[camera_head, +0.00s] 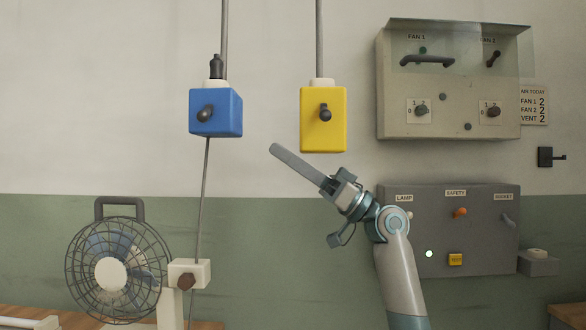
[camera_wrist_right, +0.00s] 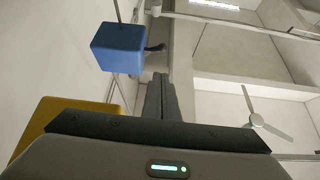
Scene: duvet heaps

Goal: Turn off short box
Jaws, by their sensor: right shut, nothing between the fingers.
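A blue box (camera_head: 228,122), the shorter of two hanging boxes, hangs on a cable in the head view. A dark knob (camera_head: 205,112) sits on its front, and a black plug-like piece stands on its top. The taller yellow box (camera_head: 312,136) hangs to its right, with a dark knob (camera_head: 325,113). My right gripper (camera_head: 273,149) is shut and empty, its fingertips below and between the boxes in the picture. The right wrist view shows the shut fingers (camera_wrist_right: 160,82), the blue box (camera_wrist_right: 119,48) ahead and the yellow box (camera_wrist_right: 50,112) at lower left. My left gripper is not seen.
A wire-cage fan (camera_head: 110,272) stands at lower left beside a cable running down from the blue box. A fan switch panel (camera_head: 455,122) and a grey panel (camera_head: 480,265) labelled lamp, safety and socket are on the right wall.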

